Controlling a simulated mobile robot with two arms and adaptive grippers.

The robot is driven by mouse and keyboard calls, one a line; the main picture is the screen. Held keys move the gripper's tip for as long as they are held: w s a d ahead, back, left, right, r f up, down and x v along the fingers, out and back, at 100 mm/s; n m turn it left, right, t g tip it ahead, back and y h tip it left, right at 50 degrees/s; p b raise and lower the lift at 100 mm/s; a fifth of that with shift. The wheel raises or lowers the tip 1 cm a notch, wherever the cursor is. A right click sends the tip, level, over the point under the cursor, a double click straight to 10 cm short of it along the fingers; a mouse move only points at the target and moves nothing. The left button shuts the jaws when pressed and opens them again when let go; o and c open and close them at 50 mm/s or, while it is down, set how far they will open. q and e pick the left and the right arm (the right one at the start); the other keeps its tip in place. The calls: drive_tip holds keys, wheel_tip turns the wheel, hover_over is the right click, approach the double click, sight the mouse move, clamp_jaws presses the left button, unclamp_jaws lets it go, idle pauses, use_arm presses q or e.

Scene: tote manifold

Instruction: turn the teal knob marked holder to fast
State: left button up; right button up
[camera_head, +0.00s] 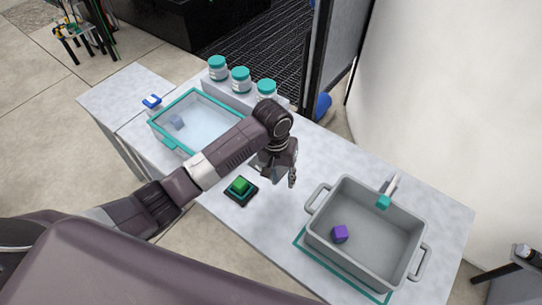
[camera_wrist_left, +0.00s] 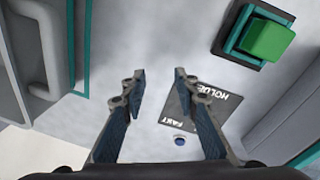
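A dark plate (camera_wrist_left: 205,97) with white lettering reading HOLDER and FAST lies on the table in the left wrist view, seen upside down and partly covered by a gripper finger. A small blue round spot (camera_wrist_left: 180,141) shows beside it. I cannot make out a teal knob on the plate; it may be hidden by the finger. My left gripper (camera_head: 291,180) hangs over the table between the green block and the grey tote. In the wrist view its fingers (camera_wrist_left: 159,75) are apart with nothing between them. My right gripper is not in view.
A green block (camera_head: 240,185) sits on a dark and teal base. A teal-rimmed bin (camera_head: 180,149) and teal-lidded jars (camera_head: 240,80) stand farther left.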

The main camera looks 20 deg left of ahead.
use_arm(q)
drive_tip(key=w+a+r+n, duration=0.1)
drive_tip(key=w+a+r, duration=0.1)
drive_tip(key=w+a+r+n+y, duration=0.1)
drive_tip(key=w+a, duration=0.1)
drive_tip(key=w, duration=0.1)
drive_tip(key=w+a+r+n, duration=0.1)
drive_tip(key=w+a+r, duration=0.1)
drive_tip(key=shift+w+r+g, duration=0.3)
drive_tip(key=shift+w+r, duration=0.05)
drive_tip(key=shift+f+p, duration=0.4)
drive_tip(key=shift+f, duration=3.4)
clamp_jaws()
